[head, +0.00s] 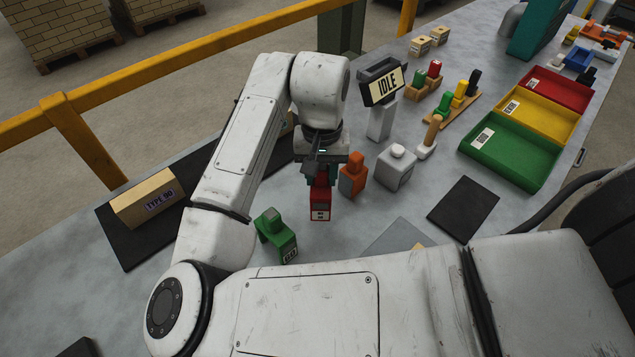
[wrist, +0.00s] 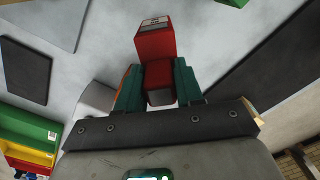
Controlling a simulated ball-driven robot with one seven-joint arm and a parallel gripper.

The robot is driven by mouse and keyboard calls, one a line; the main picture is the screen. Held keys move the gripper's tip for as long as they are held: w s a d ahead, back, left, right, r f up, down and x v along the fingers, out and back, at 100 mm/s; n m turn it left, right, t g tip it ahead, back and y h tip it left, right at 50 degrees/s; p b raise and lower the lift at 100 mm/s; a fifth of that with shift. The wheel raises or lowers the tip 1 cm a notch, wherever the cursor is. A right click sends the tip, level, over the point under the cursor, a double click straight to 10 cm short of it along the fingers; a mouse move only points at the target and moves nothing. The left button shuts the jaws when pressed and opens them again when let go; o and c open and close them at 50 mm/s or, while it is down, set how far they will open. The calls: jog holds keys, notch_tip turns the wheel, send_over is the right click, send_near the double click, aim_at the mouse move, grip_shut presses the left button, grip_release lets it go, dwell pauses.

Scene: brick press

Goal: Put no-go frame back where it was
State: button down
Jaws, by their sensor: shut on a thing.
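The no-go frame is a red block-shaped piece (head: 320,206) with a small pale label on its front face. My gripper (head: 320,172) is shut on its upper part and points down over the grey table. In the wrist view the red frame (wrist: 155,42) sits between the two green fingers of my gripper (wrist: 158,86). I cannot tell whether its underside touches the table. A green frame (head: 275,236) with a pale label stands to its left and nearer.
An orange piece (head: 353,175) stands close right of my gripper, then a white block (head: 396,168) and the IDLE sign (head: 384,86). A dark mat (head: 463,208) and green tray (head: 512,150) lie further right. A TYPE 90 brick (head: 148,200) lies left.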

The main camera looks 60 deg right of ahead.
aim_at(318, 185)
jog(key=shift+w+a+f, duration=0.1)
jog(key=shift+w+f, duration=0.1)
jog(key=shift+f, duration=0.8)
jog(key=shift+w+f, duration=0.15)
jog(key=shift+f, duration=0.8)
jog(key=shift+f, duration=0.1)
jog(key=c, duration=0.7)
grip_release()
notch_tip(318, 185, up, 12)
jog(key=shift+r, duration=0.15)
